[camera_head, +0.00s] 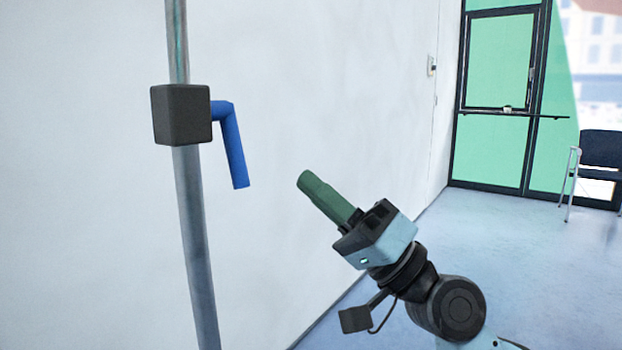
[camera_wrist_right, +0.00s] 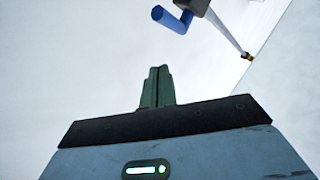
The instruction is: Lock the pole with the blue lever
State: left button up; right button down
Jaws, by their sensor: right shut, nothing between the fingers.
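A grey metal pole (camera_head: 194,240) stands upright at the left of the head view. A black block (camera_head: 181,115) sits around it. The blue lever (camera_head: 233,150) comes out of the block's right side and bends down, its free end tilted slightly right. My right gripper (camera_head: 306,180), with green fingers, is shut and empty, below and to the right of the lever and apart from it. In the right wrist view the shut fingers (camera_wrist_right: 157,75) point up toward the blue lever (camera_wrist_right: 172,19), with the pole (camera_wrist_right: 226,33) at upper right. My left gripper is not in view.
A white wall (camera_head: 330,80) stands behind the pole. A dark chair (camera_head: 600,150) and a glazed door (camera_head: 497,100) are far off at the right. The blue floor (camera_head: 500,250) looks clear there. The space between my gripper and the lever is free.

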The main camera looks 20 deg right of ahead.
notch_tip(320, 180, down, 7)
jog(key=s+d+b, duration=0.1)
jog(key=d+b, duration=0.1)
jog(key=shift+s+d+r+b, duration=0.15)
jog(key=shift+d+b, duration=0.05)
jog(key=shift+b, duration=0.1)
jog(key=shift+r, duration=0.1)
